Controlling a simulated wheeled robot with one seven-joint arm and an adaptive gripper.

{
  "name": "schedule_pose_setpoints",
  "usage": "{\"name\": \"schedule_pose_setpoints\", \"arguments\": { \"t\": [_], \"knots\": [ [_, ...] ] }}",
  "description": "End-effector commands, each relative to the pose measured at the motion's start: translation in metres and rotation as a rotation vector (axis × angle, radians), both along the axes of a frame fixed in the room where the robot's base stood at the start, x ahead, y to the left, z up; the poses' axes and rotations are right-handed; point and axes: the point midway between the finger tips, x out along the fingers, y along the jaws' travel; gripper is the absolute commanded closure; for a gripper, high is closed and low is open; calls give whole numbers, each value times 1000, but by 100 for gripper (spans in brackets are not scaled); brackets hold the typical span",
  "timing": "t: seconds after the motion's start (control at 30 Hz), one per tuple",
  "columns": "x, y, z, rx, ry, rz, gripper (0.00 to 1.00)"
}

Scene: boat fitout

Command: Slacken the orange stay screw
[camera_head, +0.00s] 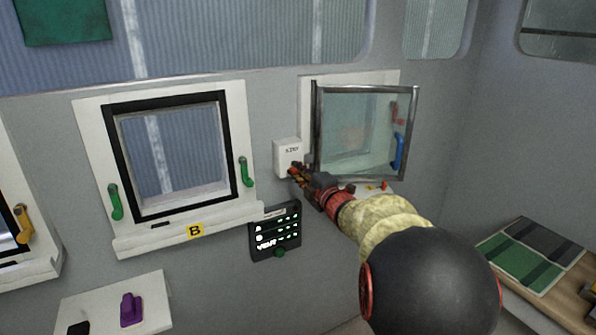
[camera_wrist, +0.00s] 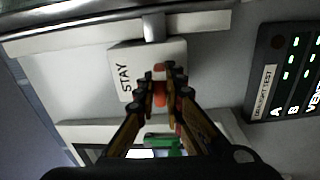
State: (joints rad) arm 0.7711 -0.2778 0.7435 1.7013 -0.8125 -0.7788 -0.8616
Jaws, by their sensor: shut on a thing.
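The white box marked STAY (camera_head: 286,152) is on the wall at the left edge of the open window (camera_head: 362,140). It also shows in the wrist view (camera_wrist: 123,62). The orange stay screw (camera_wrist: 159,92) sits on the box's face, between my fingertips. My gripper (camera_head: 297,172), which also shows in the wrist view (camera_wrist: 161,88), is shut on the screw at the lower right of the box. The fingers hide part of the screw, and in the head view it can barely be made out.
Window B (camera_head: 242,150) with green handles is left of the box. A dark panel (camera_head: 276,235) with lit rows is below it. The glass sash of the open window, with a blue handle (camera_head: 399,152), stands close right of my gripper. A shelf holds a purple object (camera_head: 131,310).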

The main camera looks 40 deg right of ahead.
Motion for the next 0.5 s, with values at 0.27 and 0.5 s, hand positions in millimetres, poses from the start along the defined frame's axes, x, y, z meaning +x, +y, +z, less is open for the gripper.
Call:
{"name": "schedule_pose_setpoints", "arguments": {
  "t": [0.27, 0.5],
  "knots": [
    [0, 0, -3, 3, 3, -1, 100],
    [0, 0, -2, 3, 2, 0, 78]
  ]
}}
